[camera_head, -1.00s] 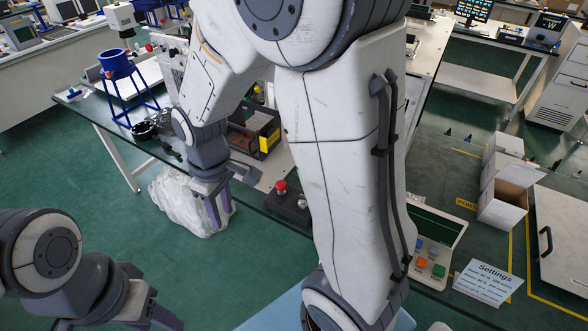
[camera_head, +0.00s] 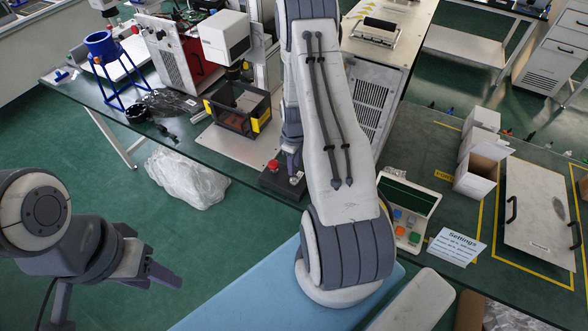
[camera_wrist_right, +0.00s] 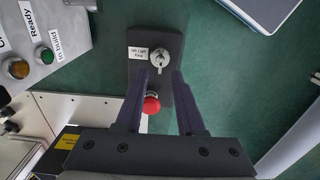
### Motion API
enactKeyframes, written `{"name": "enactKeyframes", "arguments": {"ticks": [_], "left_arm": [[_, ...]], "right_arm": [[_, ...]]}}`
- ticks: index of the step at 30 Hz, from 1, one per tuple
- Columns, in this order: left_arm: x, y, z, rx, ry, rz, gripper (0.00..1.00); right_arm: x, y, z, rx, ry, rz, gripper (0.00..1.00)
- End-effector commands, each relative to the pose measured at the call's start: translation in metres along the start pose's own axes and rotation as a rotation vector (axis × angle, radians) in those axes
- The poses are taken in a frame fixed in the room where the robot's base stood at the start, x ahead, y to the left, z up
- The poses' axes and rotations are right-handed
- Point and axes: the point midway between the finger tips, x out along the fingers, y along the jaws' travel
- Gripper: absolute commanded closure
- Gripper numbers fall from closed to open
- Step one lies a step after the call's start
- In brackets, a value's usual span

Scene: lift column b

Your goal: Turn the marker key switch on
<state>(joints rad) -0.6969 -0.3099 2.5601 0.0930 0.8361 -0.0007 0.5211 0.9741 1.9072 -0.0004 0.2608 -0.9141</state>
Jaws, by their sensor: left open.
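The key switch (camera_wrist_right: 158,66) is a silver round lock on a dark box (camera_wrist_right: 172,46) with a small white label. A red mushroom button (camera_wrist_right: 151,104) sits on the same box. In the head view the box (camera_head: 270,184) stands at the bench's front edge, partly hidden by my right arm. My right gripper (camera_wrist_right: 161,74) is open above the box, its fingertips just short of the key switch and apart from each other. It also shows, mostly hidden, in the head view (camera_head: 291,163). My left gripper (camera_head: 118,288) is open and empty at the lower left.
A button panel (camera_head: 408,212) and a Settings sign (camera_head: 455,246) stand right of my right arm. A black bin (camera_head: 237,108) and a blue funnel stand (camera_head: 103,45) are on the bench to the left. Open white boxes (camera_head: 477,172) stand at the right.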

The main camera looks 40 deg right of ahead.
Motion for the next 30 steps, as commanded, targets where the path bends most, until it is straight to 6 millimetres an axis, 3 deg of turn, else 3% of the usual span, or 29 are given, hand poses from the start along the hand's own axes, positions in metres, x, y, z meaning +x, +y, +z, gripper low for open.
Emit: {"name": "enactKeyframes", "arguments": {"ticks": [9, 20, 23, 30], "left_arm": [[-0.012, 0.001, -0.001, 0.002, 0.000, 0.000, 0.50], [-0.013, 0.001, -0.001, 0.002, 0.000, 0.000, 0.50], [-0.013, 0.001, -0.001, 0.002, 0.000, 0.000, 0.50], [-0.012, 0.001, -0.001, 0.002, 0.000, 0.000, 0.50]], "right_arm": [[0.036, -0.001, 0.000, 0.000, -0.001, -0.001, 0.62], [0.041, 0.000, 0.000, 0.001, 0.001, 0.001, 0.62], [0.041, 0.000, 0.000, 0.001, 0.001, 0.001, 0.97], [0.041, 0.000, 0.000, 0.003, 0.000, 0.000, 1.00]]}}
